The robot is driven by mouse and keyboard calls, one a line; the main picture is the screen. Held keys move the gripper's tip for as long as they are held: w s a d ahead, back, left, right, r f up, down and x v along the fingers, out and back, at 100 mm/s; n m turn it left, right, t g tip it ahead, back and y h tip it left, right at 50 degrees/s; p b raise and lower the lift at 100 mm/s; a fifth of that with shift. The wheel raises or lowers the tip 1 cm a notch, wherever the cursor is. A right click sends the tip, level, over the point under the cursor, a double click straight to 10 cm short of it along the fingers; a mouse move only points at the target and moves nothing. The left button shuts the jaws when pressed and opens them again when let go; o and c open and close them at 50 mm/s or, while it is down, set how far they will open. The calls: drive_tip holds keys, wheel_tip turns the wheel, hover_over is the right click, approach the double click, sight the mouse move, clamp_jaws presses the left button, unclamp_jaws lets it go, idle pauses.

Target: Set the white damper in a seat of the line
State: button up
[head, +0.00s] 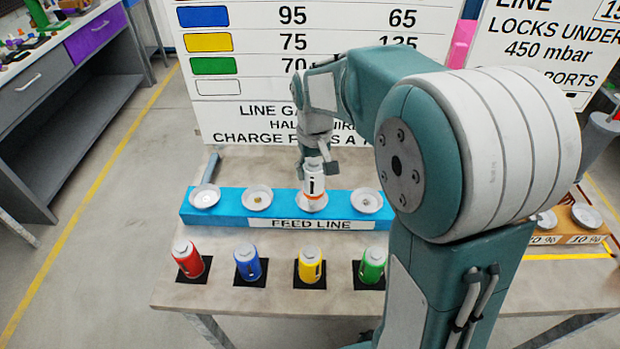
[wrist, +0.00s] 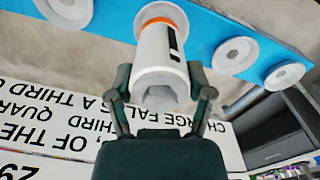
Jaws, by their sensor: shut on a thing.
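The white damper (head: 313,185), with an orange band at its lower end and a dark slot on its side, is upright at the third seat from the left of the blue feed line (head: 231,224). My gripper (head: 316,166) is shut on its upper part from above. The wrist view shows the two fingers (wrist: 160,88) on either side of the damper (wrist: 155,55). The damper's lower end overlaps the seat dish (head: 313,205); whether it rests fully down cannot be told. The left seat (head: 205,198), second seat (head: 257,199) and right seat (head: 367,202) hold no damper.
Red (head: 188,260), blue (head: 248,263), yellow (head: 310,265) and green (head: 372,266) dampers stand on black pads in front of the line. A sign board (head: 270,115) stands behind. A wooden block with dishes (head: 570,226) is at right.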

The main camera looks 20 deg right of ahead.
sight(312, 179)
drive_tip(key=f, duration=0.3)
drive_tip(key=shift+w+f, duration=0.2)
drive_tip(key=shift+w, duration=0.2)
drive_tip(key=shift+a+f, duration=0.15)
drive_tip(key=shift+f, duration=0.15)
drive_tip(key=o, duration=1.3)
drive_tip(key=shift+a, duration=0.1)
